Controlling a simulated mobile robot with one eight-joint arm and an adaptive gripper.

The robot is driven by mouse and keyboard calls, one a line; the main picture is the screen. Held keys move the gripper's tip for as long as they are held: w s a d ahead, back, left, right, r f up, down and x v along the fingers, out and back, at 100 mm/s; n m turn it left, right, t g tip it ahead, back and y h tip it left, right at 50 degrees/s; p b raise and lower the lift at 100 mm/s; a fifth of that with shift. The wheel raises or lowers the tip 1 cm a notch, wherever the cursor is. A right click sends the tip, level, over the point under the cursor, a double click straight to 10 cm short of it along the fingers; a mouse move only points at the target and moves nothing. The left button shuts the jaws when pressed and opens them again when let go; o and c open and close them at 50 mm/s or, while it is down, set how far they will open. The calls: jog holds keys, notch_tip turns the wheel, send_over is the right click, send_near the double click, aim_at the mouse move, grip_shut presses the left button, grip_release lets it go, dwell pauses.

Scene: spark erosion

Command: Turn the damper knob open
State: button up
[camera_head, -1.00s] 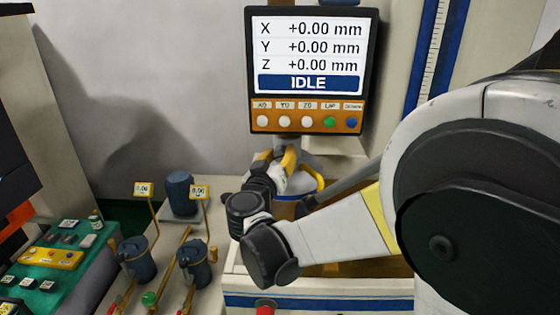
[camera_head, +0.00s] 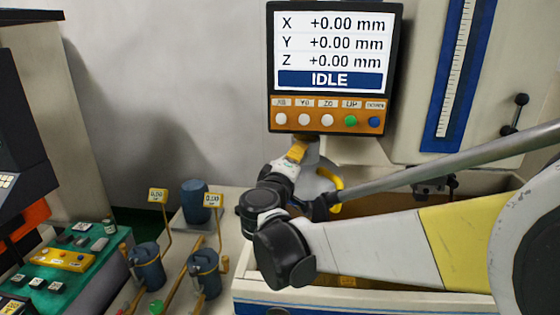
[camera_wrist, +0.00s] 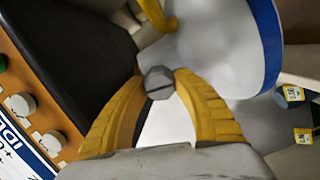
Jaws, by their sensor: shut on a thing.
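The damper knob (camera_wrist: 159,84) is a small grey faceted knob with a dark slot across its face, in the middle of the wrist view. My gripper (camera_wrist: 161,80) has its two yellow fingers shut on it, one on each side. The knob is beside a pale grey duct (camera_wrist: 215,50) with a blue band. In the head view my gripper (camera_head: 298,151) is just below the display, by the grey duct (camera_head: 316,184); the knob is hidden there.
The display (camera_head: 330,45) with its orange button panel (camera_head: 290,116) is close above my gripper. A yellow curved handle (camera_head: 335,193) is beside the duct. Blue canisters (camera_head: 204,272) with gauges stand at lower left. A black-knobbed lever (camera_head: 515,114) is at right.

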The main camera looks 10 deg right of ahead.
jog(key=shift+n+b, duration=0.35)
jog(key=shift+n, duration=0.75)
jog(key=o, duration=1.2)
jog(key=shift+w, duration=0.1)
